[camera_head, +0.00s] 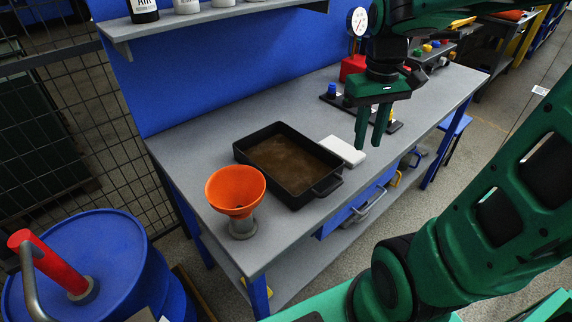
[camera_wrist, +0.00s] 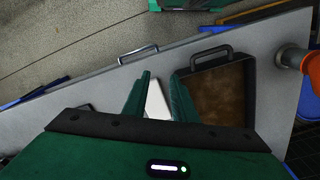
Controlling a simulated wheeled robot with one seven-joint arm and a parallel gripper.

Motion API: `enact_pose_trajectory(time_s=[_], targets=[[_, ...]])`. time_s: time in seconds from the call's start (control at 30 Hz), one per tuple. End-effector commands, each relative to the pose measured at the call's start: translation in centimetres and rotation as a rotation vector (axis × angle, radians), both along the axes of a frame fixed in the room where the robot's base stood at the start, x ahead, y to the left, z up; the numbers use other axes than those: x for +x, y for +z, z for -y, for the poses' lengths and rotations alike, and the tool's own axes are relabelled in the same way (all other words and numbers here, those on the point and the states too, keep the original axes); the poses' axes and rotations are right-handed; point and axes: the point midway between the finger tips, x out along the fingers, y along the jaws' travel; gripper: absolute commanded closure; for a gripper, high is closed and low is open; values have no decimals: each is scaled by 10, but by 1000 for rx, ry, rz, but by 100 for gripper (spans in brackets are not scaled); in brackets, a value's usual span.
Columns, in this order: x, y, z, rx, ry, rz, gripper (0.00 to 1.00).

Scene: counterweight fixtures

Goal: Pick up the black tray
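The black tray (camera_head: 268,183) lies flat on the grey workbench, its inside a stained brown. A handle shows at its near right end. The tray also shows right of centre in the wrist view (camera_wrist: 249,92). My gripper (camera_head: 371,140) hangs above the bench to the right of the tray, fingers pointing down. In the wrist view my gripper (camera_wrist: 160,92) is open, with a gap between its two green fingers and nothing held. The right finger partly covers the tray's left side there.
A white block (camera_head: 343,150) lies right beside the tray, and an orange funnel (camera_head: 236,190) stands at its left. A red-based dial gauge (camera_head: 357,38) stands behind my gripper. A shelf with bottles (camera_head: 187,20) overhangs the back. The workbench (camera_head: 185,150) is bare behind the funnel.

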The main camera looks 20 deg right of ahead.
Motion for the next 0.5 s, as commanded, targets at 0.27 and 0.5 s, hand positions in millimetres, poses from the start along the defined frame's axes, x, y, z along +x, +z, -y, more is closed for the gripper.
enact_pose_trajectory(time_s=[0.27,0.5], targets=[[110,2,-47,20,360,-7,75],[141,-4,-67,36,474,-4,75]])
